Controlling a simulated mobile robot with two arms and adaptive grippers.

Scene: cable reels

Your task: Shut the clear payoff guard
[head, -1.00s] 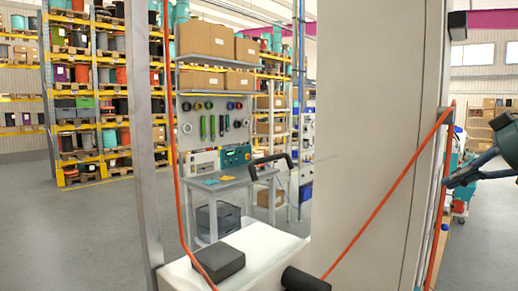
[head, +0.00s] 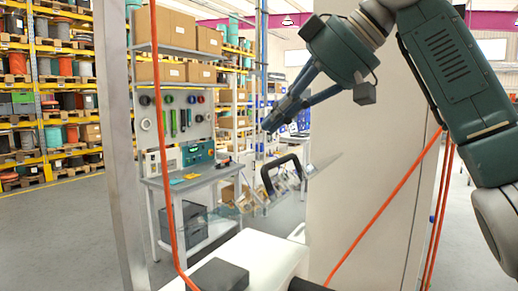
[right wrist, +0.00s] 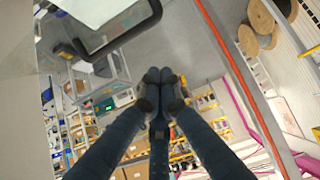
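The clear payoff guard (head: 316,168) is a see-through panel seen nearly edge-on in the head view, tilted above a white machine top. Its black handle (head: 282,175) stands up from it. In the right wrist view, the handle (right wrist: 122,34) crosses the upper left, with the clear panel (right wrist: 95,12) behind it. My right gripper (head: 270,123) is above the handle in the head view, apart from it in the wrist view. Its fingertips (right wrist: 160,78) are together with nothing between them. My left gripper is not in view.
A dark block (head: 218,274) lies on the white machine top (head: 262,252). An orange cable (head: 170,150) hangs at left and another (head: 390,205) slants across a large pale panel (head: 350,222). A metal post (head: 118,150) stands at left. A workbench (head: 205,182) is behind.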

